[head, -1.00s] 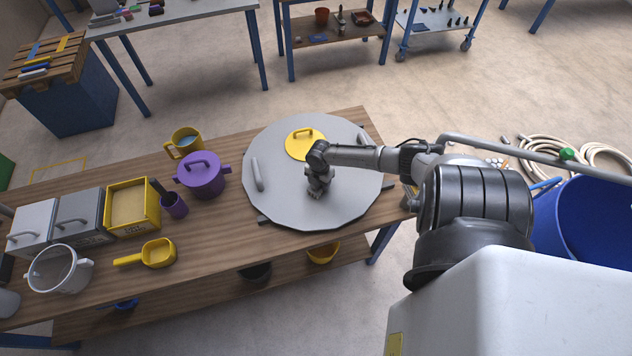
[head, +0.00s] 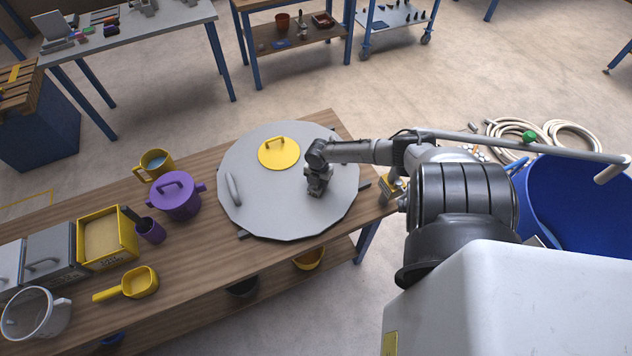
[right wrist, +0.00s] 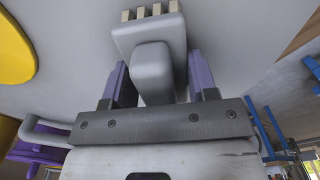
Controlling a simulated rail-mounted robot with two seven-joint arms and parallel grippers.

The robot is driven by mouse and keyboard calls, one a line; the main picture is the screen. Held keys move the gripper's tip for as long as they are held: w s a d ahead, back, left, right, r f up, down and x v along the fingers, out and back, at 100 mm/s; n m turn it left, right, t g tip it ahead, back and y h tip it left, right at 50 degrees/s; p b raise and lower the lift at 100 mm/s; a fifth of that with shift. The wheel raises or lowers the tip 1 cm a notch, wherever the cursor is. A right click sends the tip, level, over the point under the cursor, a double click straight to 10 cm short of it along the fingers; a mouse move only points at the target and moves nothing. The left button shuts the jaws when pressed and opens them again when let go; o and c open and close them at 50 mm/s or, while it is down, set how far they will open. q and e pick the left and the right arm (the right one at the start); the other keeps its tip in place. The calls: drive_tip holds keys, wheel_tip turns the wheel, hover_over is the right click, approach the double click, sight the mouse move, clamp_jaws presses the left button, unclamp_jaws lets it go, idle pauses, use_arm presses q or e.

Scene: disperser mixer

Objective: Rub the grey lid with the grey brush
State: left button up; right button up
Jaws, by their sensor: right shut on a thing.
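The grey lid (head: 265,210) is a large, flat, many-sided disc lying on the wooden bench, with a handle near its left edge. A smaller yellow round cover (head: 279,155) with an arched handle sits on it. My right gripper (head: 318,186) is over the right part of the lid, to the right of the yellow cover. In the right wrist view its purple fingers are shut on the grey brush (right wrist: 152,72), whose pale bristles (right wrist: 152,12) point towards the grey surface. Bristle contact with the lid cannot be told. My left gripper is not in view.
A purple pot (head: 175,197), a yellow mug (head: 155,164), a purple cup (head: 151,231) and a yellow scoop (head: 140,282) stand left of the lid. A yellow box (head: 107,232) is further left. A blue tub (head: 580,215) is on the floor at right.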

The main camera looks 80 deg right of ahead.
wheel_tip(320, 180, up, 2)
drive_tip(key=shift+a+r+p, duration=0.15)
drive_tip(key=shift+r+p, duration=0.1)
drive_tip(key=shift+p, duration=0.1)
drive_tip(key=shift+w+r+p, duration=0.15)
drive_tip(key=shift+r+p, duration=0.55)
drive_tip(key=shift+r, duration=0.05)
wheel_tip(320, 180, up, 3)
drive_tip(key=p, duration=0.3)
drive_tip(key=shift+r, duration=0.2)
use_arm(q)
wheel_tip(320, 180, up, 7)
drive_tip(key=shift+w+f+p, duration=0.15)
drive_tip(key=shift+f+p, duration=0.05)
drive_tip(key=shift+p, duration=0.15)
use_arm(e)
drive_tip(key=shift+r, duration=0.3)
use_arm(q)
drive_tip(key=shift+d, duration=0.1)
